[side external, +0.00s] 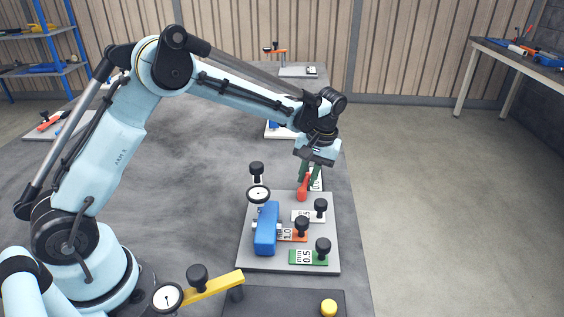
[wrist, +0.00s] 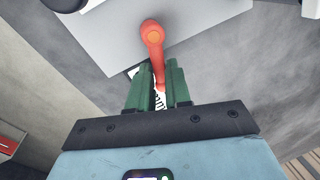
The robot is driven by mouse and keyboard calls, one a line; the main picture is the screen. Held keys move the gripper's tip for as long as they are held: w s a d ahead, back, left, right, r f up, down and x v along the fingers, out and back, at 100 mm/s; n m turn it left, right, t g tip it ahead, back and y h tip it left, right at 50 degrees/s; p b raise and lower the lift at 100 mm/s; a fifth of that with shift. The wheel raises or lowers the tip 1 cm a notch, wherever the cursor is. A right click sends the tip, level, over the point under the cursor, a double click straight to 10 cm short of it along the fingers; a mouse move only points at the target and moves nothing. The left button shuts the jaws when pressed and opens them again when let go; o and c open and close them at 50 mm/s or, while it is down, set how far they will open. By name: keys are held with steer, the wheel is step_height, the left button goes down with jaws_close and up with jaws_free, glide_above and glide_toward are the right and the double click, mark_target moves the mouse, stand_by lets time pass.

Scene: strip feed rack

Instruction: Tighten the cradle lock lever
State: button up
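The red lever (side external: 302,190) stands near the far edge of the grey base plate (side external: 255,208), beside the blue block (side external: 266,228). In the wrist view the red lever (wrist: 153,42) has a rounded end at the top, and its narrow end reaches down between my green fingers. My gripper (side external: 309,178) points down at the lever from the far side. In the wrist view my gripper (wrist: 158,72) has one finger on each side of the lever, very close to it. I cannot tell whether the fingers press on it.
A dial gauge (side external: 258,194) and several black-knobbed strips, such as the green one (side external: 307,257), crowd the plate. A yellow bar (side external: 215,286) and a yellow button (side external: 328,308) are at the front. The table right of the plate is narrow; bare table lies to the left.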

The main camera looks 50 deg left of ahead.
jaws_close()
steer(key=shift+d, duration=0.1)
steer(key=m, duration=0.1)
steer(key=d+m, duration=0.1)
steer(key=m, duration=0.1)
steer(key=shift+w+t, duration=0.15)
steer(key=shift+t, duration=0.15)
steer(key=m, duration=0.1)
steer(key=d+m, duration=0.1)
steer(key=m, duration=0.1)
steer(key=shift+m+t, duration=0.3)
steer(key=m, duration=0.1)
steer(key=d+m, duration=0.1)
steer(key=m, duration=0.2)
steer(key=shift+s+d+t, duration=0.3)
steer(key=shift+t, duration=0.1)
steer(key=shift+s+d+m+t, duration=0.2)
steer(key=shift+d+m, duration=0.05)
steer(key=shift+m, duration=0.8)
steer(key=shift+s+d+m+t, duration=0.2)
steer(key=shift+d+m, duration=0.05)
steer(key=shift+m, duration=0.8)
